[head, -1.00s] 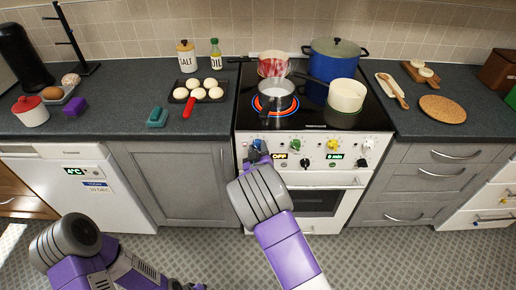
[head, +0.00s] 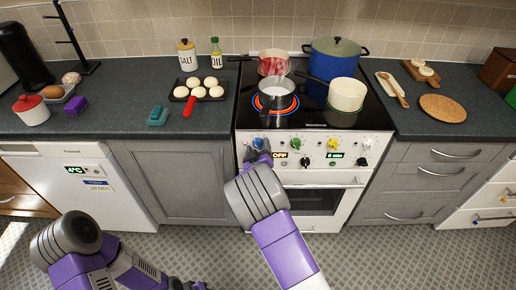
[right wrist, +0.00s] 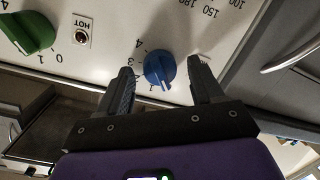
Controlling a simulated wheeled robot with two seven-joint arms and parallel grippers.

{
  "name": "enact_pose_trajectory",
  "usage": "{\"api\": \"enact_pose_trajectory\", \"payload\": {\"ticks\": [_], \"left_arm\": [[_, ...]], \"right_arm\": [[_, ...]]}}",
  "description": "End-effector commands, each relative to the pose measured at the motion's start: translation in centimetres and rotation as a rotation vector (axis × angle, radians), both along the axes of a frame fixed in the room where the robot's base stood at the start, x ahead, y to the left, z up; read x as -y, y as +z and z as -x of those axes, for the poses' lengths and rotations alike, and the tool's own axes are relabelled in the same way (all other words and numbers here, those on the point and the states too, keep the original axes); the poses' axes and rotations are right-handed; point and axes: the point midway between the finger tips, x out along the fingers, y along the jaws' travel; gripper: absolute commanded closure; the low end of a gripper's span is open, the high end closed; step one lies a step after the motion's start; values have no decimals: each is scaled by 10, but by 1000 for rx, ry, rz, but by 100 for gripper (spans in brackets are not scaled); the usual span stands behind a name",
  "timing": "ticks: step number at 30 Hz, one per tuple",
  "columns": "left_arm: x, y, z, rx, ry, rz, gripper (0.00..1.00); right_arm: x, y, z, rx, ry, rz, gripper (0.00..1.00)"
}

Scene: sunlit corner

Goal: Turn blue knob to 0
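The blue knob (head: 258,143) is at the left end of the white stove panel, partly hidden by my gripper in the head view. In the right wrist view the blue knob (right wrist: 159,70) sits between the two fingertips, nearer the left one. My right gripper (right wrist: 160,72) is open, with a gap visible on the right of the knob. A pale pointer line on the knob points down and slightly right in that view. Digits up to 4 stand around the knob; I cannot see its 0. My left gripper (head: 190,286) is mostly cut off at the bottom edge.
A steaming saucepan (head: 275,96) stands on a glowing ring. A red pan (head: 272,64), a blue pot (head: 334,62) and a cream pan (head: 346,95) share the hob. A green knob (right wrist: 27,31) is beside the blue one. The oven handle (head: 320,183) runs below the panel.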

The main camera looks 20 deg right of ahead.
Motion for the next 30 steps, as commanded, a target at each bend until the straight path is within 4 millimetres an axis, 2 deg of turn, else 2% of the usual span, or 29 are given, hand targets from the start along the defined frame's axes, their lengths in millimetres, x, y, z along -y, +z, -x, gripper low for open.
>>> {"api": "enact_pose_trajectory", "payload": {"ticks": [8, 21, 30], "left_arm": [[0, 1, 0, 0, 0, 0, 57], [0, 15, 0, 0, 0, 0, 57], [0, 16, 0, 0, 0, 0, 57]], "right_arm": [[-2, 1, 4, 0, 1, -1, 34], [-17, 9, 63, 0, 1, 0, 34], [-20, 9, 73, 0, 0, -1, 34]]}}
